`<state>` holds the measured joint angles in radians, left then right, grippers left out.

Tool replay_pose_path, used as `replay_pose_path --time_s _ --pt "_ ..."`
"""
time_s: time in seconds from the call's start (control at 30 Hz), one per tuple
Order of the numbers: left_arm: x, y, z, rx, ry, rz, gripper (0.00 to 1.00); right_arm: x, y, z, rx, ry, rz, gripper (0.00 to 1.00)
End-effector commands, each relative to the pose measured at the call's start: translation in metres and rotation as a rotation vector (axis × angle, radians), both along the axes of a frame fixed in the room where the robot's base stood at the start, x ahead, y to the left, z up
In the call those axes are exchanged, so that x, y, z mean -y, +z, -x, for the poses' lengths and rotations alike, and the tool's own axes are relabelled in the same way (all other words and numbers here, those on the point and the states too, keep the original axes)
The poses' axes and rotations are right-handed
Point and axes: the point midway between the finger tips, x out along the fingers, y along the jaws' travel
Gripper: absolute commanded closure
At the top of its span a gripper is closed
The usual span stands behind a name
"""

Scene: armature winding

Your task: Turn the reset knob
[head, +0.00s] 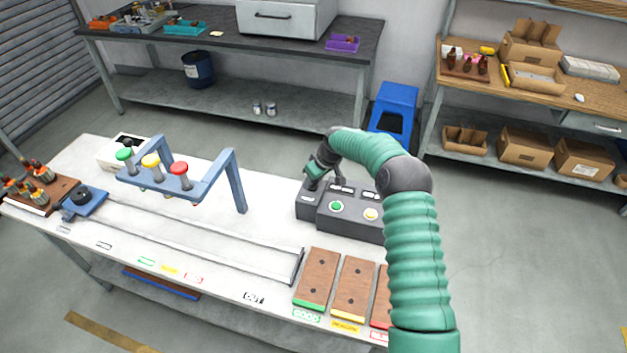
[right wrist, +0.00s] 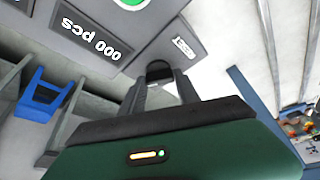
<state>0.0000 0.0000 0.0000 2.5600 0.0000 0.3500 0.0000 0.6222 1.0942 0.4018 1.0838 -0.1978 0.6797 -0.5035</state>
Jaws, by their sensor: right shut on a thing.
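The dark grey control box (head: 348,223) stands on the white table, with a green button and a yellow button on its front face. My right gripper (head: 308,183) reaches down to the left end of the box and mostly hides that spot in the head view. In the right wrist view my right gripper (right wrist: 158,80) has its two fingers shut on a small black knob (right wrist: 158,67) on the box. A small white label (right wrist: 184,47) lies beside the knob. Which way the knob points cannot be told. My left gripper is not in view.
A blue frame (head: 215,185) with green, yellow and red knobs stands left of the box. Brown boards (head: 317,278) lie in front of it. A rail track (head: 210,240) crosses the table. A blue stool (head: 393,110) stands behind.

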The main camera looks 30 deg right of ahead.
Motion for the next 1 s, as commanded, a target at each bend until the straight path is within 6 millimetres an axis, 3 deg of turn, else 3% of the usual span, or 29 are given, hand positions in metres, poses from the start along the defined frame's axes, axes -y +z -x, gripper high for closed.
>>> replay_pose_path --time_s 0.5,1.0 --pt "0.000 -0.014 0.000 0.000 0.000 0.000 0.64 0.003 -0.001 -0.003 0.006 0.423 0.004 1.00" --pt "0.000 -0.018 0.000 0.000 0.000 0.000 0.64 0.003 0.000 -0.003 0.004 0.571 0.003 1.00"
